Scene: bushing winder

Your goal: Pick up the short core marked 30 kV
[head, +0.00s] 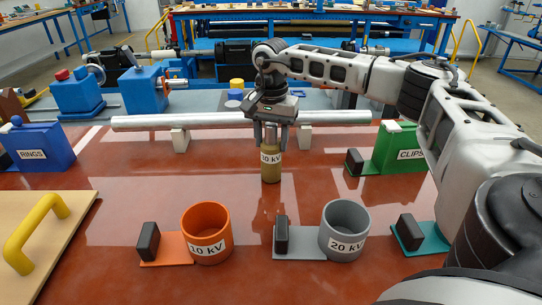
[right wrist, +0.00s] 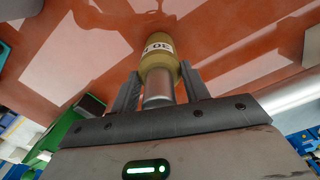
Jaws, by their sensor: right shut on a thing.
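The short core (head: 271,168) is an olive-tan cylinder with a white label that reads 30 kV in the head view, its first digit partly covered. It stands upright near the middle of the red table (head: 110,205), in front of the long metal bar. My right gripper (head: 271,143) points down from above and is shut on its upper end. In the right wrist view the core (right wrist: 158,62) sits between the two fingers (right wrist: 160,80), with a bare grey end towards the palm. I cannot tell whether its base touches the table. My left gripper is not in view.
An orange cup (head: 206,232) marked 10 kV and a grey cup (head: 344,230) marked 20 kV stand in front. A long metal bar (head: 215,119) on supports lies behind. A blue RINGS bin (head: 45,147) is left, a green CLIPS bin (head: 400,150) right.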

